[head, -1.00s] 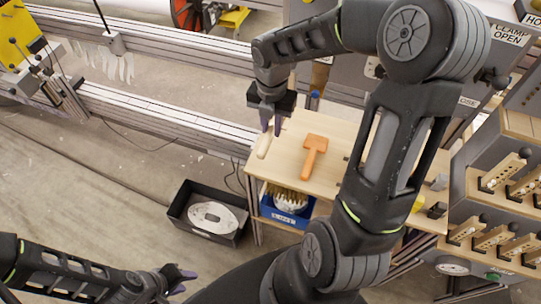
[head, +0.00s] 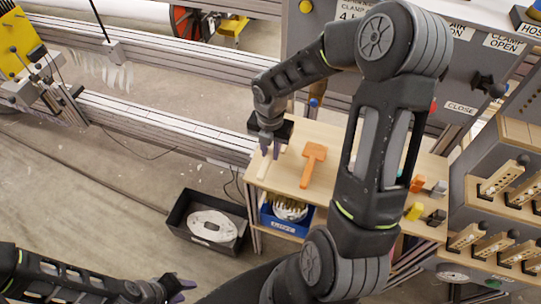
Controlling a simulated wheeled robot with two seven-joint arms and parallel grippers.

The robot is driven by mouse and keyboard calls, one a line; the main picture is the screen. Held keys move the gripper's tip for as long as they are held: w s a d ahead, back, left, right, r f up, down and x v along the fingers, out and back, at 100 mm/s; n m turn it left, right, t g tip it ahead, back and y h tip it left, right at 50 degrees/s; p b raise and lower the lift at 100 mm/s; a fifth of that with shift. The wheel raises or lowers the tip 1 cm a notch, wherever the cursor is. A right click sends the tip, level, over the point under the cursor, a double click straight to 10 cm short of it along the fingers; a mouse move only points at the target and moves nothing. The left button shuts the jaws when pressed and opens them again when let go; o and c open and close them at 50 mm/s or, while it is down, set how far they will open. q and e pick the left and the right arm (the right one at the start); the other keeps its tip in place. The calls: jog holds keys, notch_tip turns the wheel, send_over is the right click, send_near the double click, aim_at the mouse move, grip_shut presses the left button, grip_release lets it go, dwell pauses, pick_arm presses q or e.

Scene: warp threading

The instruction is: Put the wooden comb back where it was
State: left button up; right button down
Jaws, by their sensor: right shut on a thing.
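A pale, narrow wooden piece, which I take to be the wooden comb (head: 264,168), is at the left end of the wooden table (head: 332,136). My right gripper (head: 270,153) points down over its far end and is shut on it. The fingertips partly hide that end, and I cannot tell whether the piece touches the tabletop. An orange-brown tool with a broad head and a handle (head: 312,160) lies on the table just to the right. My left gripper (head: 182,286) is low at the bottom of the view, away from the table, empty and seemingly open.
A blue bin (head: 285,220) sits below the table, and a black crate (head: 188,228) with a white item stands on the floor to the left. My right arm hides the table's middle. Small coloured blocks (head: 415,211) and racks of wooden pieces (head: 505,180) are at the right.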

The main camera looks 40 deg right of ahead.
aim_at(271, 153)
jog(key=shift+f, duration=1.5)
jog(key=shift+f, duration=0.15)
jog(key=c, duration=1.3)
grip_release()
notch_tip(271, 153, up, 12)
jog(key=shift+r, duration=0.2)
